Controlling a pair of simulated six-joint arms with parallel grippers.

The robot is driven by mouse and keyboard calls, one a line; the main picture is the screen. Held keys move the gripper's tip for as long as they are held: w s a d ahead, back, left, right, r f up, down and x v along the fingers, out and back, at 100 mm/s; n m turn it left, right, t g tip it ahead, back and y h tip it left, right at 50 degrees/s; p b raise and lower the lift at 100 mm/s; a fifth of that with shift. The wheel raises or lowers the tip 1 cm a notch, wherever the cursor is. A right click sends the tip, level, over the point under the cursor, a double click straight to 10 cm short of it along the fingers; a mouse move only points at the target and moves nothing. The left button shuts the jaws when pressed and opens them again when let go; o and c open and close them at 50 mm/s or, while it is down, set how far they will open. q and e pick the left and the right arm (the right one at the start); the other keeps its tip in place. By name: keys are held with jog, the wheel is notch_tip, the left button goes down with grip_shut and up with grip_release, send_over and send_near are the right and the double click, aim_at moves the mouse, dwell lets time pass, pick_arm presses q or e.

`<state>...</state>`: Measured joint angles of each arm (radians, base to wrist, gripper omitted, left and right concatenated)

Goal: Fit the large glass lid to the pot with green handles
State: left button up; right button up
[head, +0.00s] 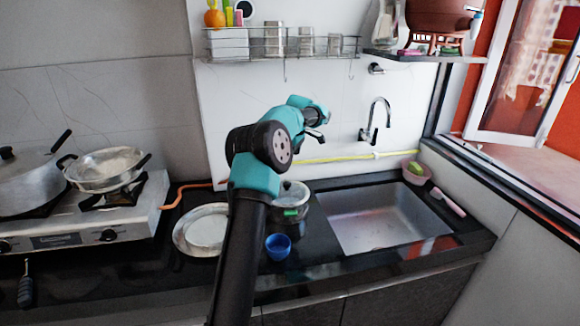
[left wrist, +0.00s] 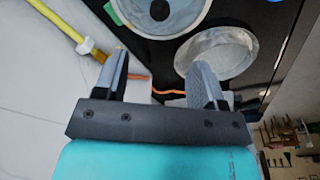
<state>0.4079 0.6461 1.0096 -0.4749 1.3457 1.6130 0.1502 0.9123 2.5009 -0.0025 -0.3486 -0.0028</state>
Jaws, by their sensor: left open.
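A small metal pot (head: 293,192) with a green handle (head: 290,212) stands on the counter left of the sink, partly hidden by my left arm. In the left wrist view a round grey top (left wrist: 182,17) with a dark knob-like shape and a green handle (left wrist: 112,13) shows; I cannot tell whether this is a glass lid on the pot. A round, pale dish-like piece (head: 187,238) lies left of the pot and also shows in the left wrist view (left wrist: 222,53). My left gripper (head: 318,128) is open and empty, raised near the back wall. My right gripper is not in view.
A blue cup (head: 278,247) stands at the counter front. The sink (head: 385,218) lies to the right, under a faucet (head: 376,118). A stove (head: 75,228) with metal pans is at left. A yellow pipe (head: 335,158) runs along the wall below a wire shelf (head: 340,47).

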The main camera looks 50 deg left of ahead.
pick_arm(q)
jog(key=shift+d+r, duration=0.2)
jog(key=shift+r, duration=1.2)
jog(key=shift+w, duration=0.1)
